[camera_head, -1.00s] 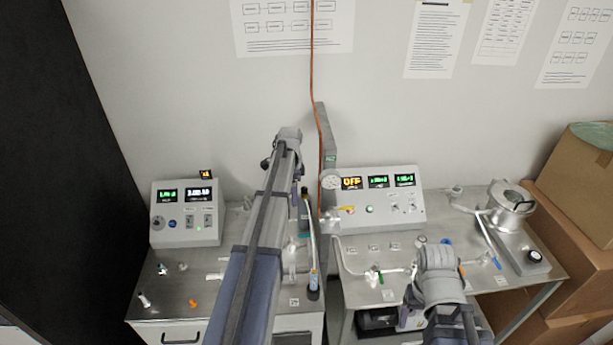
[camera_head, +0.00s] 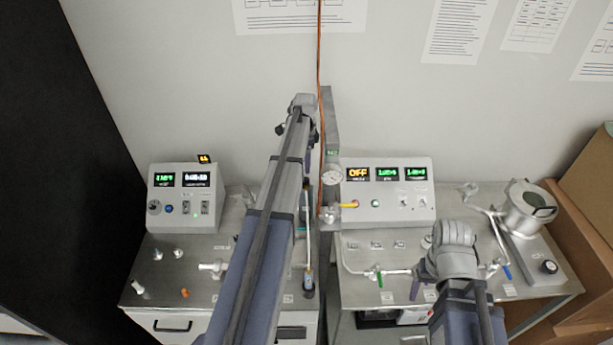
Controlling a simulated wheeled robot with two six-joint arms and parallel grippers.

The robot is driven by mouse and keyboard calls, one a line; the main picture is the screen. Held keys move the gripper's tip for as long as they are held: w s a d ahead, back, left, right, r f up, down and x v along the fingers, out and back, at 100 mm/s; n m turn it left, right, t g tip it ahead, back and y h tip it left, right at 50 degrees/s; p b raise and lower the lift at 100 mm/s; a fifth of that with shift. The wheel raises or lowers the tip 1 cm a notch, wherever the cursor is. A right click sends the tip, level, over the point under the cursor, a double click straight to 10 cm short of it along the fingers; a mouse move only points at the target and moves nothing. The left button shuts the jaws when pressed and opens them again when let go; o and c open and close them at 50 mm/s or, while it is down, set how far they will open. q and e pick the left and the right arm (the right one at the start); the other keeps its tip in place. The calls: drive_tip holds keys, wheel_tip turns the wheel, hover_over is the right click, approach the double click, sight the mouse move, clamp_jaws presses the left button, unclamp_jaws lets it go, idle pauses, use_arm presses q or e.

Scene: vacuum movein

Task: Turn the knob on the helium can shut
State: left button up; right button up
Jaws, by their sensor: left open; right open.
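No can is clearly labelled helium. A small slim can or bottle (camera_head: 309,284) with a long thin tube stands at the right edge of the left bench. A grey post (camera_head: 331,130) rises between the benches, with a round gauge (camera_head: 332,175) and a round metal fitting (camera_head: 329,213) with a yellow lever (camera_head: 348,205) near it. My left gripper (camera_head: 309,158) is above and behind the can, apart from it, largely hidden by my own arm. My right gripper (camera_head: 424,282) is open over the right bench, partly hidden by its wrist.
A left control box (camera_head: 183,200) and right control box (camera_head: 387,193) stand at the benches' backs. Pipework with a green-handled valve (camera_head: 379,278) lies by my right gripper. A metal pump (camera_head: 527,210) is at the right end, beside cardboard boxes (camera_head: 590,175). A copper line (camera_head: 319,60) hangs down the wall.

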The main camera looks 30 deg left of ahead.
sight(306, 179)
use_arm(q)
drive_tip(key=f+b, duration=0.3)
drive_tip(key=f, duration=0.1)
drive_tip(key=f+b, duration=0.3)
drive_tip(key=b, duration=0.1)
drive_tip(key=shift+w+f, duration=0.2)
drive_tip(key=shift+f, duration=0.15)
drive_tip(key=shift+r, duration=0.1)
clamp_jaws()
